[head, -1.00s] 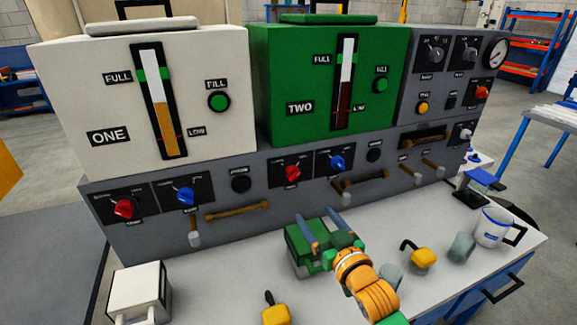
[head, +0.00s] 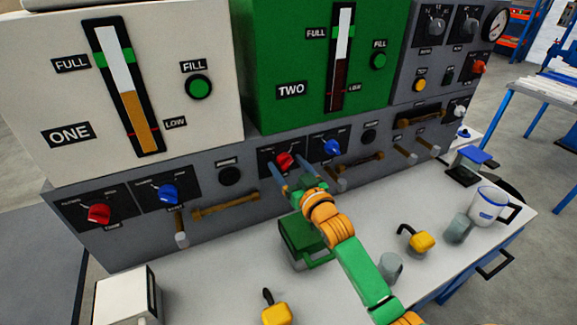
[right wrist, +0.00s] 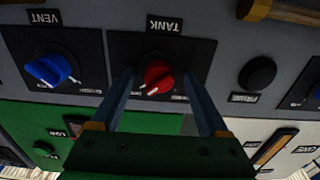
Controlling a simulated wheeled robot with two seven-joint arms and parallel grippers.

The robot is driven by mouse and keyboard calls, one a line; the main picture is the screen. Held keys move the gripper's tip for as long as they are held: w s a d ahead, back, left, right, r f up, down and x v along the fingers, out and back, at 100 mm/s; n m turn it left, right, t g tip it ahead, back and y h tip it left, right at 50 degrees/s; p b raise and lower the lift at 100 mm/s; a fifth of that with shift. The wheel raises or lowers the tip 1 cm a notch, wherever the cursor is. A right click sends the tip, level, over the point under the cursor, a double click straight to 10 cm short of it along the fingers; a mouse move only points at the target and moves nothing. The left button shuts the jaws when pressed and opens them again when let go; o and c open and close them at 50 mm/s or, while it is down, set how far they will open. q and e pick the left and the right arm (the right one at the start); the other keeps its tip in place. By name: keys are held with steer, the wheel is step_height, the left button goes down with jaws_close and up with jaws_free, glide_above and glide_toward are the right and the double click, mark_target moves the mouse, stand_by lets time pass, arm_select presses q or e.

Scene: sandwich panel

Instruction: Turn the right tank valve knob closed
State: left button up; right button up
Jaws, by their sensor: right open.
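The right tank valve knob (head: 285,158) is a red knob with a pale pointer on a black plate on the grey panel below green tank TWO. The right wrist view shows the two blue-grey fingers (right wrist: 159,88) on either side of the knob, with gaps. I cannot tell how far the tips reach around it. My left gripper is in neither current view.
A blue vent knob (head: 332,148) is just right of the red one, and a black button (head: 230,176) is to its left. A brown handle (head: 226,208) sticks out at lower left. A green box (head: 299,242), yellow items and mugs stand on the white counter (head: 215,285).

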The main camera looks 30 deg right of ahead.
steer(key=shift+s, duration=0.1)
jaws_close()
steer(key=shift+n, duration=0.3)
steer(key=n+p, duration=0.1)
steer(key=n, duration=0.2)
steer(key=shift+r+p, duration=0.15)
steer(key=shift+p, duration=0.15)
steer(key=n+p, duration=0.1)
steer(key=n, duration=0.3)
steer(key=shift+n, duration=0.3)
steer(key=n, duration=0.4)
steer(key=shift+p, duration=0.4)
steer(key=n, duration=0.5)
steer(key=shift+d+r, duration=0.1)
steer(key=shift+n, duration=0.5)
